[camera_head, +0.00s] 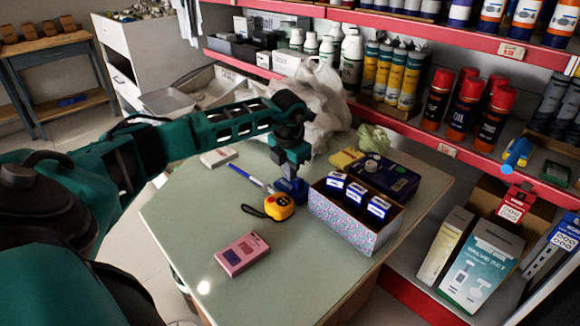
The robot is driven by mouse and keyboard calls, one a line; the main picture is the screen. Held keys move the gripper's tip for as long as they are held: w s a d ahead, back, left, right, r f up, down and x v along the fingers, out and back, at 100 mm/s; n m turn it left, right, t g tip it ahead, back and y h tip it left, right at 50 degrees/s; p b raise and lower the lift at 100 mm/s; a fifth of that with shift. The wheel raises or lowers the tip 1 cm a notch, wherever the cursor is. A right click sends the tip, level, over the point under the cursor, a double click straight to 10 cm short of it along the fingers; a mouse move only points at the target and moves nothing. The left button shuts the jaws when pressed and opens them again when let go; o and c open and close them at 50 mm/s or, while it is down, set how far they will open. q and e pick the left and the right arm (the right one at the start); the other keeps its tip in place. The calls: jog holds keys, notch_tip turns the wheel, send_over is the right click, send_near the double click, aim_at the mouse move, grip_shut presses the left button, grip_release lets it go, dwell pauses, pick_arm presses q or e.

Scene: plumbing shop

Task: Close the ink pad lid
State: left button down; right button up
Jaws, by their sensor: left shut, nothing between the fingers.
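A small dark blue object (291,190), which looks like the ink pad, sits on the pale green tabletop (190,215) left of a speckled open box. My left gripper (291,172) comes in from the left and points down right over it. Its fingers are shut with nothing between them, and the tips are at or just above the blue object. The gripper hides part of it. I cannot tell whether the lid is raised or flat, or whether the fingers touch it. My right gripper does not show.
A yellow tape measure (279,206) lies close in front, and a blue-white pen (247,178) to the left. The speckled box (345,228) holds small blue-white boxes. A pink box (242,254) lies nearer. A crumpled plastic bag (318,98) is behind. The table's front left is clear.

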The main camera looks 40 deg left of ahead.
pick_arm(q)
jog(key=shift+f, duration=0.55)
jog(key=shift+s+d+f, duration=0.1)
jog(key=shift+s, duration=0.05)
jog(key=shift+d+f, duration=0.1)
jog(key=shift+d, duration=0.1)
jog(key=shift+a, duration=0.2)
dwell(0.3)
jog(key=shift+r+p, duration=0.65)
jog(key=shift+r, duration=0.05)
notch_tip(320, 180, up, 6)
jog(key=p, duration=0.4)
jog(key=shift+a, duration=0.1)
